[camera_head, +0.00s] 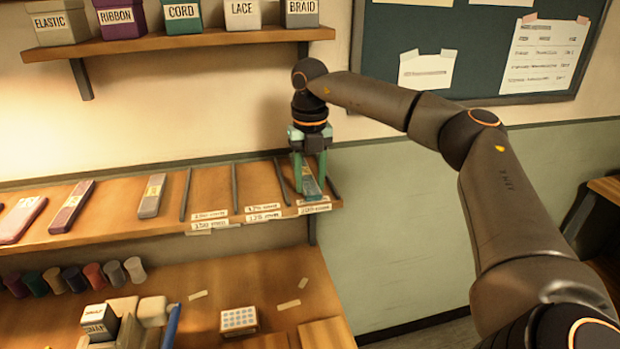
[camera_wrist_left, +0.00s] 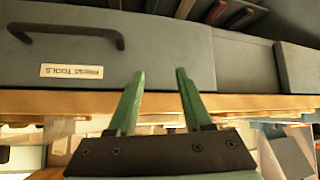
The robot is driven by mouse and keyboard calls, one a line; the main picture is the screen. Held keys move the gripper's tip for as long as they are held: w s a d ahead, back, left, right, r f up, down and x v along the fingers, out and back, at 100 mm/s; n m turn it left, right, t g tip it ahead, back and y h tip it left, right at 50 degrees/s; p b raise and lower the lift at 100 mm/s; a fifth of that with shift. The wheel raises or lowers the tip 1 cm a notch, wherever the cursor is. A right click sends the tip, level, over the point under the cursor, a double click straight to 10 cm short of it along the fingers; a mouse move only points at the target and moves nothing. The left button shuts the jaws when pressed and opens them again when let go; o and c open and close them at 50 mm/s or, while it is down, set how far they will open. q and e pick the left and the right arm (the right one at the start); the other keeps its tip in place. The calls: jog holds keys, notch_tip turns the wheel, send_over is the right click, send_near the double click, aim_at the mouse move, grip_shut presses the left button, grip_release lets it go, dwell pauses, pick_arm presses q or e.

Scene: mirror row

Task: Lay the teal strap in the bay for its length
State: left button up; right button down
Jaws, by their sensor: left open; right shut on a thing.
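The teal strap (camera_head: 311,187) is at the right end of the lower shelf, in the rightmost bay, between two dark divider rods. It runs front to back, its front end near the label strip. My right gripper (camera_head: 310,182) points down and is shut on the strap; its green fingers hide part of it. I cannot tell whether the strap rests fully on the shelf. My left gripper (camera_wrist_left: 159,75) is open and empty in the left wrist view, in front of a grey case with a handle.
The lower shelf (camera_head: 105,235) has more divider rods, number labels (camera_head: 264,212) and several other straps, such as a grey one (camera_head: 152,196). Labelled boxes (camera_head: 182,22) stand on the upper shelf. Spools (camera_head: 75,278) and a white box (camera_head: 238,320) are on the bench below.

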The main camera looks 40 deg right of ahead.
jog(key=shift+f, duration=0.2)
jog(key=shift+c, duration=2.1)
grip_release()
jog(key=shift+r, duration=3.95)
